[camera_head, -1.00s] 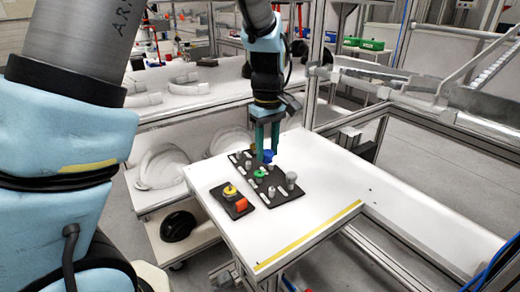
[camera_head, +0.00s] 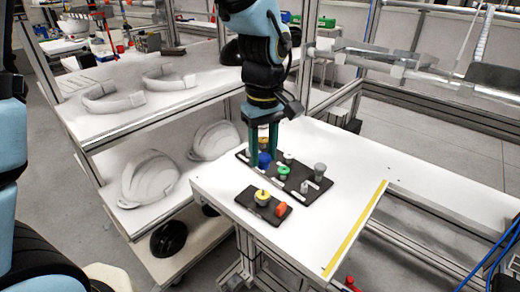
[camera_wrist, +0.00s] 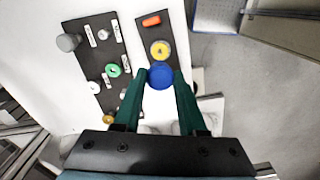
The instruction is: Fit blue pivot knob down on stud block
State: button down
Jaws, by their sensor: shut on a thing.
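My gripper (camera_head: 264,164) points down at the far left part of the tabletop, by the far end of the long black board (camera_head: 318,198). It is shut on the blue knob (camera_head: 264,157), which also shows between the fingertips in the wrist view (camera_wrist: 160,75). The knob appears above the surface, but its height is hard to tell. A small black board (camera_head: 244,200) carries a yellow knob (camera_head: 262,197) and an orange block (camera_head: 281,210). The long board holds a green knob (camera_head: 284,171) and several grey studs. I cannot tell which is the stud block; the knob's underside is hidden.
A grey cylinder (camera_head: 320,169) stands up near the long board's right end. White helmet shells (camera_head: 150,178) lie on a shelf left of the table. The white tabletop (camera_head: 340,240) is clear toward the yellow strip (camera_head: 355,230).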

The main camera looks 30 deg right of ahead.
jog(key=shift+f+b, duration=2)
jog(key=shift+f, duration=0.9)
jog(key=shift+f+b, duration=0.65)
jog(key=shift+f, duration=0.7)
jog(key=shift+c, duration=1.9)
grip_release()
jog(key=shift+r, duration=0.1)
notch_tip(320, 180, up, 11)
jog(key=shift+f+b, duration=0.15)
jog(key=shift+b, duration=0.45)
